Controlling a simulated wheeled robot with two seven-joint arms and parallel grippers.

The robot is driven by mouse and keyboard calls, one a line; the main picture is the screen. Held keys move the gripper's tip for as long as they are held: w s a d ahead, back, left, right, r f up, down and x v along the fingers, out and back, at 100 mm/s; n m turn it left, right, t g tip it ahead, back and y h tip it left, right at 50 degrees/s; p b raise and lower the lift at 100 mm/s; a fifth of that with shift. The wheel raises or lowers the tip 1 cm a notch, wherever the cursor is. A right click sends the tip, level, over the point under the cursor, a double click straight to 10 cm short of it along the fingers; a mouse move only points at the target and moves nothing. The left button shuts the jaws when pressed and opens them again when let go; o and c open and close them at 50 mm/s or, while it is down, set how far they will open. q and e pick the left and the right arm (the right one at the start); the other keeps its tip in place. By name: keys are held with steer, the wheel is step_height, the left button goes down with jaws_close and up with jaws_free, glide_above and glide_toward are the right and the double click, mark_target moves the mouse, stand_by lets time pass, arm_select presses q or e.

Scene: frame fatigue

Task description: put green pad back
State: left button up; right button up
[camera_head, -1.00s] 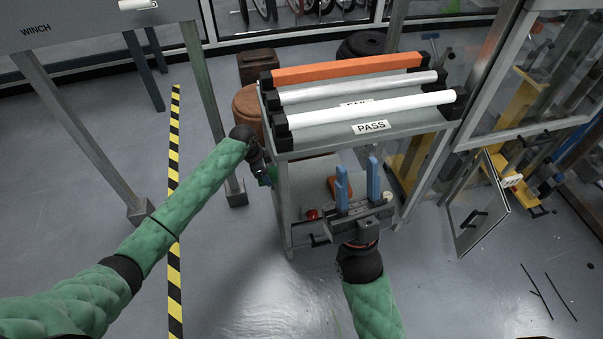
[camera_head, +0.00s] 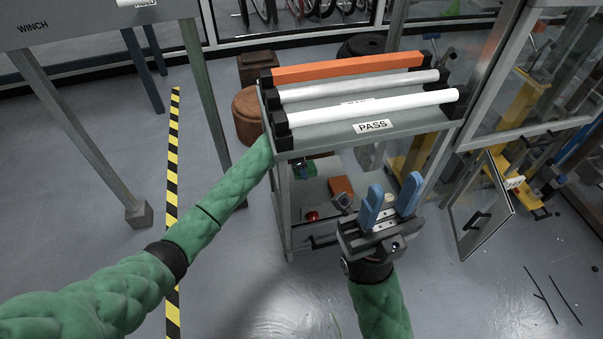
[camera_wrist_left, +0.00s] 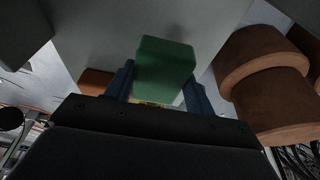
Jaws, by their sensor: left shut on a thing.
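The green pad (camera_wrist_left: 165,70) is a small green block held between the blue fingers of my left gripper (camera_wrist_left: 158,82) in the left wrist view. In the head view, a bit of the green pad (camera_head: 311,171) shows below the cart's top shelf. My left forearm and the cart's top hide most of that gripper. My right gripper (camera_head: 394,183) is open and empty, its blue fingers pointing up in front of the cart's right part.
The grey cart's top (camera_head: 330,140) carries orange, grey and white bars and a PASS label. An orange block (camera_head: 341,186) and a red ball (camera_head: 312,216) are on its lower shelf. A brown round stool (camera_head: 246,115) stands behind left. A glass cabinet stands right.

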arm_select(q)
step_height(320, 180, down, 3)
steer(key=shift+r, duration=0.15)
steer(key=shift+f, duration=0.2)
steer(key=shift+f+p, duration=0.35)
steer(key=o, duration=1)
